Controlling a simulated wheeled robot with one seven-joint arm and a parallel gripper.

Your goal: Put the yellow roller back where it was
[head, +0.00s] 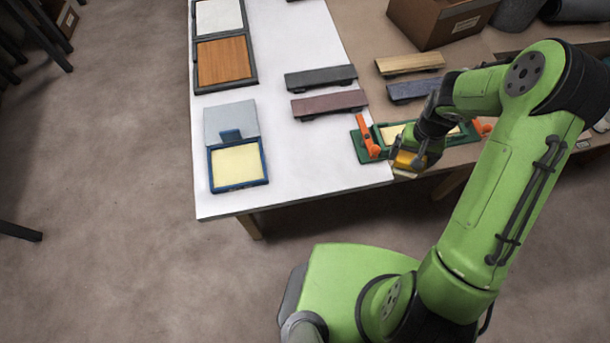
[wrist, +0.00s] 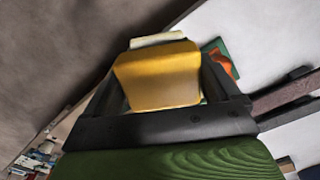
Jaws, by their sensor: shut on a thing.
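My gripper (head: 411,160) is shut on the yellow roller (head: 404,161), above the front edge of the table near the green board. In the wrist view the yellow roller (wrist: 158,78) fills the space between the dark fingers, with a pale strip showing at its far end. The green board (head: 364,147) has orange clamps (head: 367,137) and a pale panel (head: 391,133). My arm and gripper hide part of this board. In the wrist view a bit of the green board and an orange clamp (wrist: 222,62) show beyond the roller.
A blue case (head: 238,166) with a pale yellow pad and raised lid stands on the white tabletop (head: 310,170). A cardboard box (head: 435,22) stands at the back. The white front area between case and board is clear.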

